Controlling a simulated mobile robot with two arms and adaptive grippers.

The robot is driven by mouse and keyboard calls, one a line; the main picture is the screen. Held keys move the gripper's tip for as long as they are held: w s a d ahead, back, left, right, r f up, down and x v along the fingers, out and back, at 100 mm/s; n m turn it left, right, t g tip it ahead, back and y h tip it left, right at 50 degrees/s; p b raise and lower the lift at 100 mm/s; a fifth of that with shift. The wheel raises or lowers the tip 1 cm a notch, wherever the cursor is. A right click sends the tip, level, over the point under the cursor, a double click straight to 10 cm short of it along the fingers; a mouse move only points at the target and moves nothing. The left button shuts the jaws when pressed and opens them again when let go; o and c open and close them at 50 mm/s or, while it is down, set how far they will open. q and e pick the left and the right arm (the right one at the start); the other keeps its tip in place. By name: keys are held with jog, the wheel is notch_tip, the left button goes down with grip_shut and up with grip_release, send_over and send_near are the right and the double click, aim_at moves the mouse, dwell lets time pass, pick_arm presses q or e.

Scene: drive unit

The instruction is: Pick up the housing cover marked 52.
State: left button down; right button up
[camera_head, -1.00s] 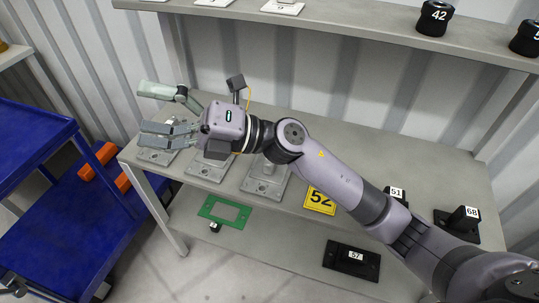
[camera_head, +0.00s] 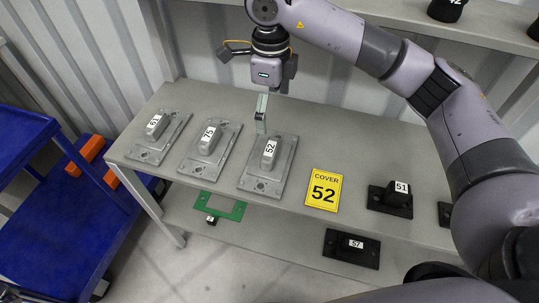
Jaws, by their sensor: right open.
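The housing cover marked 52 (camera_head: 267,166) is a grey metal plate with a raised block and a white "52" label. It lies on the middle shelf, the rightmost of three similar grey covers. My right gripper (camera_head: 261,123) points down just behind and above this cover, close to the far end of its raised block. Its fingers are seen edge-on and hold nothing visible. It is open. I cannot tell whether the fingertips touch the cover. My left gripper is not in view.
A cover marked 75 (camera_head: 208,146) and another grey cover (camera_head: 157,138) lie to the left. A green frame (camera_head: 219,206) is on the lower shelf. A blue cart (camera_head: 40,215) stands left.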

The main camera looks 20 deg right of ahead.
jog(key=p, duration=0.1)
send_near(270, 148)
jog(key=f, duration=0.5)
jog(key=shift+s+f, duration=0.1)
jog(key=shift+s, duration=0.1)
notch_tip(270, 148, down, 5)
jog(key=shift+w+f+p, duration=0.1)
jog(key=shift+p, duration=0.65)
jog(key=c, duration=1.7)
